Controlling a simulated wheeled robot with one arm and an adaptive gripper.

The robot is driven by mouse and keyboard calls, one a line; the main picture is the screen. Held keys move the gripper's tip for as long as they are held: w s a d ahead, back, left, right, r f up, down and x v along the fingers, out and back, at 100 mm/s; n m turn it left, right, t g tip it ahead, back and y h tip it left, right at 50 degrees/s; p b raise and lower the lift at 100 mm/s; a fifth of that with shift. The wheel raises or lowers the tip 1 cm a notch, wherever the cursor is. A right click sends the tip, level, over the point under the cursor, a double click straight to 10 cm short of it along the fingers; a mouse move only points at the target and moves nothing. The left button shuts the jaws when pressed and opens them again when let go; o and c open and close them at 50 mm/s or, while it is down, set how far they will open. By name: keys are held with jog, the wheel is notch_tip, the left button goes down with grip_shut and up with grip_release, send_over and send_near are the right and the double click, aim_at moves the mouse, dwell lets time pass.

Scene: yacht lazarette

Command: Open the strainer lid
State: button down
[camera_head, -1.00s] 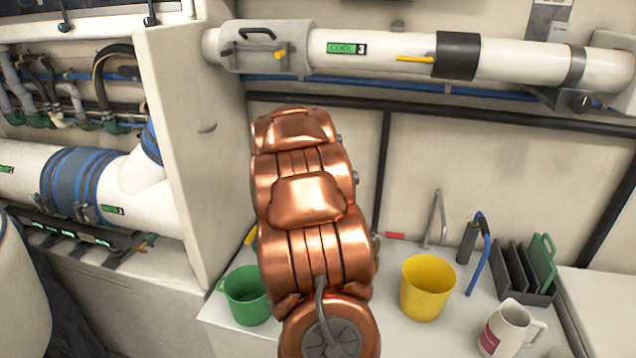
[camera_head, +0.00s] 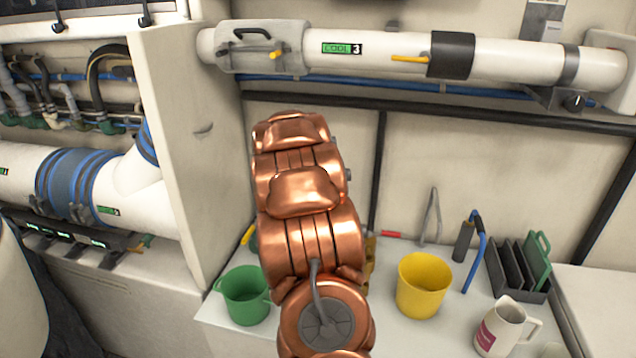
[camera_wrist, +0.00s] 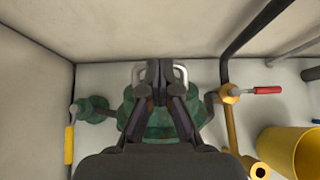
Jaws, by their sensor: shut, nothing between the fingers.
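In the wrist view, my gripper (camera_wrist: 157,68) is shut and empty. Its dark fingers point at the wall side, over the middle of a green, weathered strainer (camera_wrist: 160,132) on the white counter. Pale metal loops show on both sides of the fingertips, apparently a handle on the strainer's lid. The fingers and the gripper's body hide most of the lid, so I cannot tell whether it is shut or whether the fingers touch it. In the head view, my copper arm hides the strainer and the gripper.
Left of the strainer is a green valve with a yellow lever (camera_wrist: 69,143). Right of it is a brass fitting with a red handle (camera_wrist: 267,90). A green cup (camera_head: 246,297), a yellow cup (camera_head: 423,287) and a white mug (camera_head: 507,327) stand on the counter.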

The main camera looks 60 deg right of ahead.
jog(key=shift+w+d+p, duration=0.1)
jog(key=shift+d+p, duration=0.2)
jog(key=shift+d, duration=0.1)
jog(key=shift+w+d+r+p, duration=0.15)
jog(key=shift+w+d+p, duration=0.05)
jog(key=shift+d+p, duration=0.35)
jog(key=shift+w+d+r+p, duration=0.2)
jog(key=shift+d+p, duration=0.2)
jog(key=shift+p, duration=0.15)
jog(key=shift+w+d+f+p, duration=0.3)
jog(key=shift+d+p, duration=0.2)
jog(key=shift+d, duration=0.2)
jog(key=shift+w+d+f+p, duration=0.3)
jog(key=shift+d+p, duration=0.2)
jog(key=shift+d, duration=0.25)
jog(key=shift+w+d+f+p, duration=0.3)
jog(key=shift+d+p, duration=0.2)
jog(key=shift+d, duration=0.2)
jog(key=shift+s, duration=0.1)
jog(key=s+a+r+p, duration=0.1)
jog(key=a+r+p, duration=0.3)
jog(key=r, duration=0.5)
jog(key=shift+s+p, duration=0.25)
jog(key=shift+p, duration=0.45)
